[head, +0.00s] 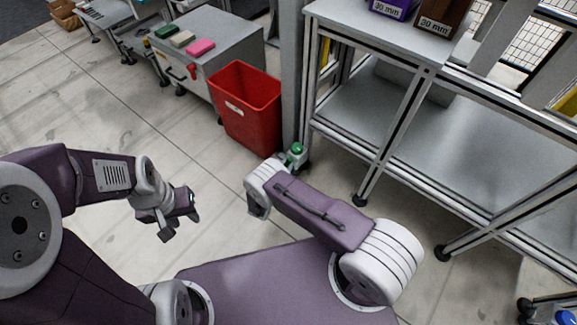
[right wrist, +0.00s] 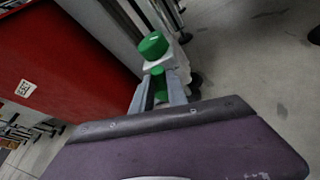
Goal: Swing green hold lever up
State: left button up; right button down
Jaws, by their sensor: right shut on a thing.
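The green hold lever (right wrist: 158,81) shows in the right wrist view as a green piece between the fingers of my right gripper (right wrist: 158,92). The gripper is shut on it. Just beyond the fingertips is a round green knob (right wrist: 153,45) on a pale body. In the head view this green knob (head: 296,148) shows low by the grey post, just past my right arm. My left gripper (head: 181,225) is open and empty over the floor, well left of the lever.
A red bin (head: 245,103) stands close to the left of the post (head: 292,75). A grey cabinet (head: 210,55) with coloured blocks on top is behind it. A metal-framed shelf rack (head: 420,135) fills the right side. The floor at left is clear.

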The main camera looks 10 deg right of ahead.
jog(key=shift+w+a+r+n+g+h+b, duration=0.1)
jog(key=shift+w+a+n+g+h+b, duration=0.2)
jog(key=shift+n+g+b, duration=0.3)
jog(key=shift+w+a+r+n+g+h+b, duration=0.1)
jog(key=shift+w+a+n+g+h+b, duration=0.15)
jog(key=shift+n+b, duration=0.4)
jog(key=shift+d+n, duration=0.1)
jog(key=shift+n, duration=0.15)
jog(key=c, duration=1.3)
grip_release()
jog(key=p+v, duration=0.5)
jog(key=v, duration=0.4)
jog(key=shift+p, duration=0.3)
